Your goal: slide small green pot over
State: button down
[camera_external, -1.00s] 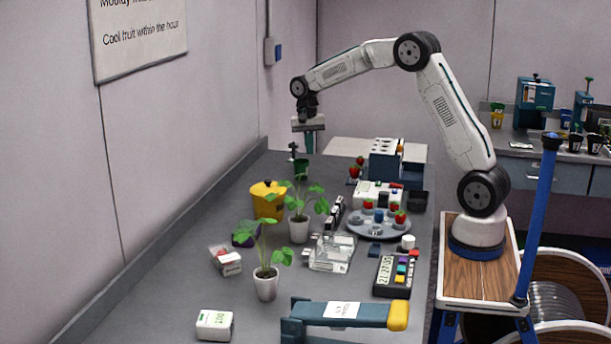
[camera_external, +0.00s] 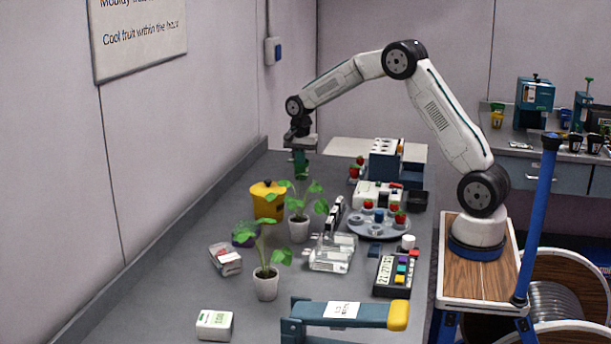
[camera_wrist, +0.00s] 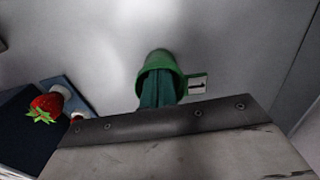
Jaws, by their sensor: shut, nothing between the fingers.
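The small green pot (camera_external: 302,174) stands at the far end of the grey bench, near the left wall. In the wrist view the pot (camera_wrist: 160,62) shows its round rim towards me. My gripper (camera_external: 300,160) points down at the pot, its dark green fingers shut with nothing between them. In the wrist view the fingers (camera_wrist: 157,92) reach into the pot's mouth, and their tips are hidden there. I cannot tell whether they touch its inner wall.
A strawberry (camera_wrist: 45,104) is nearby on the left in the wrist view. A yellow pot (camera_external: 268,203) and a potted plant (camera_external: 299,230) stand nearer the camera.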

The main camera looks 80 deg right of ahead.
jog(key=shift+f, duration=0.25)
jog(key=a, duration=2)
jog(key=shift+a, duration=0.2)
jog(key=shift+r, duration=0.1)
notch_tip(320, 180, up, 10)
